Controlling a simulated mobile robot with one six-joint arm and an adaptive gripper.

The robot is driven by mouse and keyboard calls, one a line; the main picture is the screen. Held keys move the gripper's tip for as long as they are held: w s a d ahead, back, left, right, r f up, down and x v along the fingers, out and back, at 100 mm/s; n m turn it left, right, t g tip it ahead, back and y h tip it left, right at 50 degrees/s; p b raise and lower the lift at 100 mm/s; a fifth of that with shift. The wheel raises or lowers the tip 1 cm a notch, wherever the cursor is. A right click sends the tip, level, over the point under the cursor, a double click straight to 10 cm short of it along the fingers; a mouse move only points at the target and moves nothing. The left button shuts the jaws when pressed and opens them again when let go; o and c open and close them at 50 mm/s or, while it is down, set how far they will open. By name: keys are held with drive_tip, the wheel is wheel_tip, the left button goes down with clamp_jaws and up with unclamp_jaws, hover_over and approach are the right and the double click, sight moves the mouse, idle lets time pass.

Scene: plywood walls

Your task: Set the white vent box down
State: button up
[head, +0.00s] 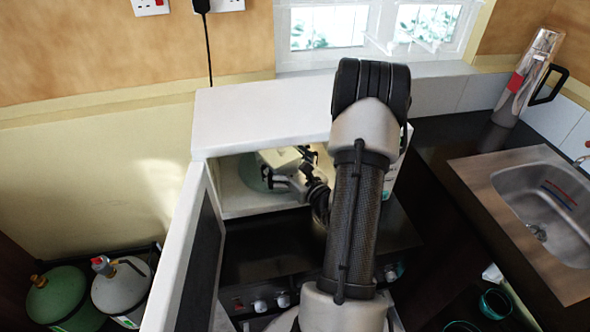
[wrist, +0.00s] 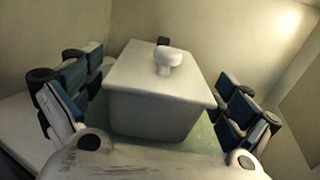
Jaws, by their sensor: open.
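The white vent box (wrist: 155,112) is a pale, tapered box with a flat lid and a round knob on top. In the wrist view it rests on a greenish surface, between the blue-padded fingers of my gripper (wrist: 160,90). The fingers are open, one on each side, with the right one visibly apart from the box. In the head view my gripper (head: 292,180) reaches inside a white open-fronted cabinet (head: 262,118). Part of the box (head: 280,157) shows there behind the fingers, over a round green plate (head: 252,172). My arm hides the cabinet's right side.
The cabinet's door (head: 190,255) stands open at the left. Cabinet walls close in around my gripper. A stove with knobs (head: 262,304) is below. A sink (head: 552,205) and a metal flask (head: 528,75) are at the right. Gas bottles (head: 122,285) stand at lower left.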

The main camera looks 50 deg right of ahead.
drive_tip(key=p+v, duration=0.1)
drive_tip(key=v, duration=1)
